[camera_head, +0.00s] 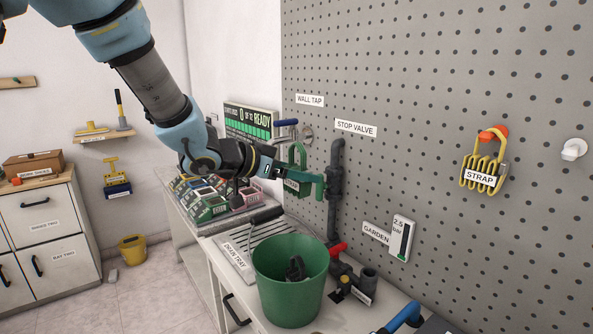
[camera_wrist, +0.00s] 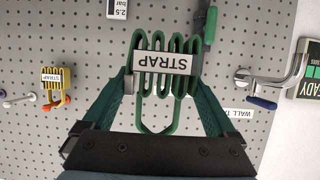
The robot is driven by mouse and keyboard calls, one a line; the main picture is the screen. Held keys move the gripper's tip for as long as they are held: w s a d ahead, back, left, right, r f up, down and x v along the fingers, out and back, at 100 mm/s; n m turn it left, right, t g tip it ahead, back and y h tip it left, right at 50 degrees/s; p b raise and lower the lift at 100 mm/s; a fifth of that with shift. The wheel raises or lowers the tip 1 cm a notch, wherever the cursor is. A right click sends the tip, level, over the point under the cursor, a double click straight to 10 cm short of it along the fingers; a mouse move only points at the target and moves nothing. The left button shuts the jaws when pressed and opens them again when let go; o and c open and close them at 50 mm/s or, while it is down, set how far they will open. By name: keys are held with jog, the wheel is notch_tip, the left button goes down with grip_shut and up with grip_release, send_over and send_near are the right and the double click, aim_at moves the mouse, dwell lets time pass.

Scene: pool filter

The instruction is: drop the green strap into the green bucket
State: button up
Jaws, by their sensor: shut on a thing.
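The green strap (camera_head: 292,184) is a coiled loop with a white STRAP label. It is between the fingers of my gripper (camera_head: 310,185), which is shut on it. In the wrist view the strap (camera_wrist: 180,84) hangs across the gap between the two green fingers (camera_wrist: 166,85), its label upside down. The green bucket (camera_head: 287,303) stands on the bench below my gripper, nearer the camera. A dark object (camera_head: 296,268) lies inside it. My gripper is above and behind the bucket, near the pegboard.
A yellow strap (camera_head: 480,175) hangs from an orange peg on the pegboard (camera_head: 420,90).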

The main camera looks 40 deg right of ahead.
aim_at(292, 193)
jog(key=shift+f+b, duration=2.55)
jog(key=shift+f, duration=0.2)
jog(key=o, duration=1)
jog(key=shift+a+r, duration=0.1)
jog(key=v, duration=1)
jog(key=shift+a, duration=0.3)
